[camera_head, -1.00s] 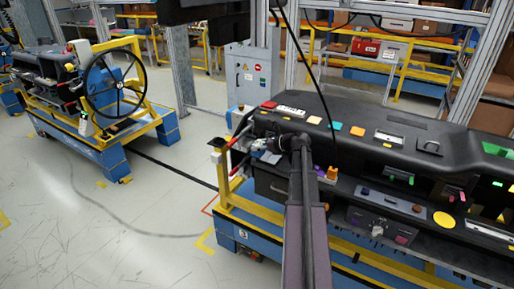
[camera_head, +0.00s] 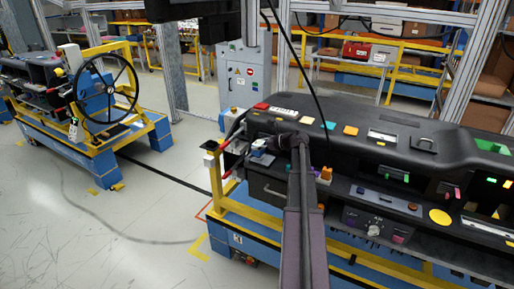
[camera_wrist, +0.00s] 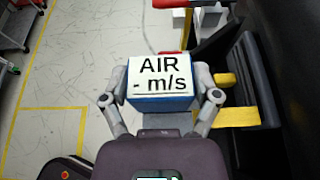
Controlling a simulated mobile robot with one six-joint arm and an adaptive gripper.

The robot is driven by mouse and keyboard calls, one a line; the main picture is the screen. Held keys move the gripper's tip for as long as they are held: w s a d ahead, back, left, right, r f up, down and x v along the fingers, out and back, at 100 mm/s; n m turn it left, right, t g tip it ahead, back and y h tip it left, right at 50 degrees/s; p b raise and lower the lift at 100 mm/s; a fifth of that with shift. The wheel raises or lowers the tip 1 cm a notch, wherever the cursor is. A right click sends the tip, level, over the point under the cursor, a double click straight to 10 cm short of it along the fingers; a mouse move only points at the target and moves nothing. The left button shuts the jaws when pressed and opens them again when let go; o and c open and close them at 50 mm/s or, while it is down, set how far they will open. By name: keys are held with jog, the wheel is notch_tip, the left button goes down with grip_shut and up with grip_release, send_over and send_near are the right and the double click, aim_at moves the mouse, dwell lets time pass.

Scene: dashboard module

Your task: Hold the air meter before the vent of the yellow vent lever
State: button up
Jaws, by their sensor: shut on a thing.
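The air meter (camera_wrist: 160,84) is a blue box with a white face reading "AIR - m/s" in the wrist view. My gripper (camera_wrist: 162,98) is shut on it, one grey finger on each side. In the head view the meter (camera_head: 258,147) is a small blue shape in my gripper (camera_head: 263,151), at the left end of the black dashboard (camera_head: 375,140). In the wrist view a small yellow knob (camera_wrist: 225,79), perhaps the yellow vent lever, is just right of the meter, by a dark panel (camera_wrist: 258,78). A gap shows between meter and panel.
A yellow bar (camera_wrist: 238,117) lies right of my gripper in the wrist view. Red-tipped levers (camera_head: 226,174) and a yellow post (camera_head: 213,172) stand at the dashboard's left end. A cart with a black wheel (camera_head: 107,90) is farther left, with open floor (camera_head: 130,220) between.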

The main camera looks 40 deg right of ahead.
jog(key=shift+w+d+f, duration=0.1)
jog(key=shift+w+d, duration=0.05)
jog(key=shift+d, duration=0.2)
dwell(1.4)
jog(key=s+a+r+p, duration=0.3)
jog(key=a, duration=0.4)
jog(key=shift+a, duration=0.15)
dwell(0.4)
